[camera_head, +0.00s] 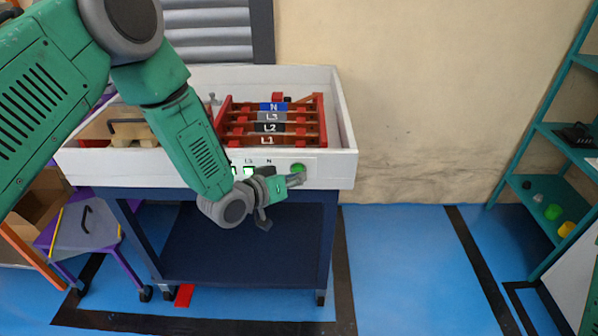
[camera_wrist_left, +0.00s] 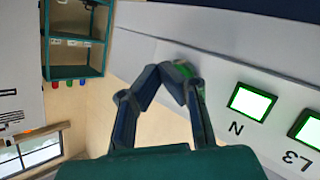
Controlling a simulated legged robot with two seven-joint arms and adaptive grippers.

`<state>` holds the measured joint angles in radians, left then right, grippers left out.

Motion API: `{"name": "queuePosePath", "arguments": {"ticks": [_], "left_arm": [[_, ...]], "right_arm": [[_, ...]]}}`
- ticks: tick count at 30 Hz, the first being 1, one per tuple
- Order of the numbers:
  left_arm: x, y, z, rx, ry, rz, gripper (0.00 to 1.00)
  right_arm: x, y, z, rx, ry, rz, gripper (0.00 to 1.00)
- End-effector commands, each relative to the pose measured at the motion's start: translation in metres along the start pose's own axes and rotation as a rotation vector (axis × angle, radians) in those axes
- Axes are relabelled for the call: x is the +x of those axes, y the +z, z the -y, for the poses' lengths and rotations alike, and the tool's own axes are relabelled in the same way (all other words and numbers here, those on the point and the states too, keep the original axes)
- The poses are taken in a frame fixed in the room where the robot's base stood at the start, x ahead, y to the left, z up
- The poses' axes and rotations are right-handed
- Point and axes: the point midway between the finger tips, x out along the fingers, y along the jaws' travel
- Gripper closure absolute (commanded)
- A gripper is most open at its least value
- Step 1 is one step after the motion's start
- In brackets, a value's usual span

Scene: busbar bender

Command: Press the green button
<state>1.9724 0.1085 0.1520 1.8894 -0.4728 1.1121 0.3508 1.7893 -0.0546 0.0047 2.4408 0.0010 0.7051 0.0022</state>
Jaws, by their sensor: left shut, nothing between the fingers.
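The green button (camera_head: 298,168) is a round button at the right end of the white front panel of the bender box (camera_head: 340,172). In the left wrist view a green part of the button (camera_wrist_left: 183,70) shows just behind my fingertips and is partly covered by them. My left gripper (camera_head: 300,178) is shut and empty, its tips at or just below the button. In the wrist view the shut fingertips of my left gripper (camera_wrist_left: 176,80) overlap the button. I cannot tell whether they touch it. My right gripper is not in view.
Lit green indicators (camera_wrist_left: 251,102) sit on the panel beside the button. Red busbar supports (camera_head: 270,122) labelled N, L3, L2 and L1 stand in the box. The box rests on a blue cart (camera_head: 245,245). A green shelf (camera_head: 560,150) stands at the right; the floor between is free.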

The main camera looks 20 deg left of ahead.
Motion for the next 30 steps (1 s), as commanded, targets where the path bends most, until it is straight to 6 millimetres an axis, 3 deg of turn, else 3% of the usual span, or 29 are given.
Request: {"name": "queuePosePath", "arguments": {"ticks": [8, 24, 30], "left_arm": [[-0.002, 0.002, -0.001, 0.0, 0.0, 0.002, 1.0], [-0.038, 0.028, -0.028, -0.001, 0.0, 0.004, 1.0], [-0.043, 0.031, -0.031, 0.0, 0.0, 0.002, 1.0]], "right_arm": [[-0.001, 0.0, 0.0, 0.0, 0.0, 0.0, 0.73], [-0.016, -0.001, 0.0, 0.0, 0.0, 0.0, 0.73], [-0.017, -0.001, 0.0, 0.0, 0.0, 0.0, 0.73]]}}
